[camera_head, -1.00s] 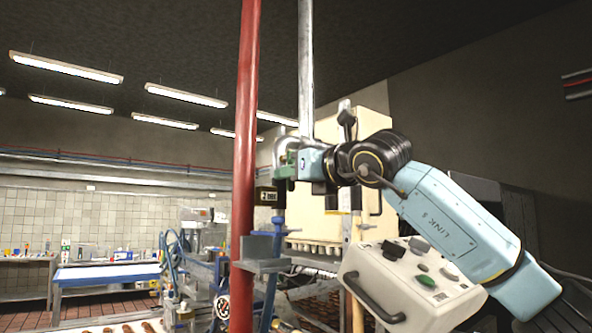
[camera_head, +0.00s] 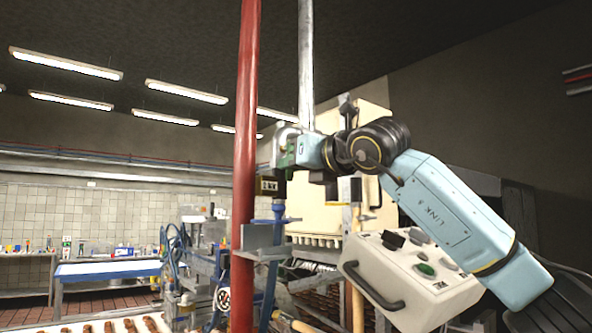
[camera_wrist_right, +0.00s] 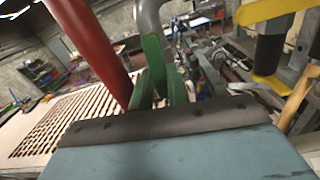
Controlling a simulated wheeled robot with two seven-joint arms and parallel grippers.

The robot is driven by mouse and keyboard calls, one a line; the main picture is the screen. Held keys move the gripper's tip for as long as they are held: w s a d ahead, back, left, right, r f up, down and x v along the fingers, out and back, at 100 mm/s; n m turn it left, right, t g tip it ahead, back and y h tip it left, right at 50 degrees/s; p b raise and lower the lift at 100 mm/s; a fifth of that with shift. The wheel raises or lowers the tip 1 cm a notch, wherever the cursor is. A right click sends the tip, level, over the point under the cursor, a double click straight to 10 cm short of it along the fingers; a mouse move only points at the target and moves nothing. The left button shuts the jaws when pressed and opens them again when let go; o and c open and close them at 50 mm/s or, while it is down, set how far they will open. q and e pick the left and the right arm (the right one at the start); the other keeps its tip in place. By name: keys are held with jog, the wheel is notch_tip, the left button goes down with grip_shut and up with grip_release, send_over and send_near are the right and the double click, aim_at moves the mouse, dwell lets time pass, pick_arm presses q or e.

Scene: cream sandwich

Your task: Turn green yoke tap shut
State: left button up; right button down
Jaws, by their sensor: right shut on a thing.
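The green yoke tap (camera_head: 287,158) sits on a grey bent metal pipe just right of the red vertical pipe, near the middle of the head view. My right gripper (camera_head: 292,150) reaches it from the right and is shut on it. In the right wrist view, upright green parts (camera_wrist_right: 152,72) stand just beyond the gripper's dark front edge, below the grey pipe. The exact grip is partly hidden there. I cannot tell how far the tap is turned. My left gripper is not in view.
The red vertical pipe (camera_head: 246,130) stands close left of my gripper. A small dark tag (camera_head: 267,187) and a grey bracket (camera_head: 264,238) are below it. A cream control box (camera_head: 410,280) with buttons is under my right forearm. A cream cabinet (camera_head: 375,125) stands behind.

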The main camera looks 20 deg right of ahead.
jog(key=m+b, duration=0.1)
jog(key=a+m+b, duration=0.1)
jog(key=m+b, duration=0.1)
jog(key=shift+s, duration=0.2)
jog(key=m+b, duration=0.1)
jog(key=m, duration=0.1)
jog(key=a+r+m+b, duration=0.1)
jog(key=m, duration=0.1)
jog(key=m+b, duration=0.1)
jog(key=m, duration=0.1)
jog(key=shift+s+a+r+m, duration=0.25)
jog(key=shift+s+a+m, duration=0.05)
jog(key=m, duration=0.2)
jog(key=shift+s+a+r+m+b, duration=0.1)
jog(key=shift+a+r+m+b, duration=0.1)
jog(key=shift+r+m+b, duration=0.15)
jog(key=shift+a+r+m+b, duration=0.15)
jog(key=shift+r+m, duration=0.25)
jog(key=shift+m, duration=0.75)
jog(key=shift+d+r+m+b, duration=0.15)
jog(key=shift+r+m, duration=0.2)
jog(key=shift+m, duration=0.75)
jog(key=shift+a, duration=0.1)
jog(key=c, duration=1.4)
grip_release()
jog(key=shift+o, duration=0.2)
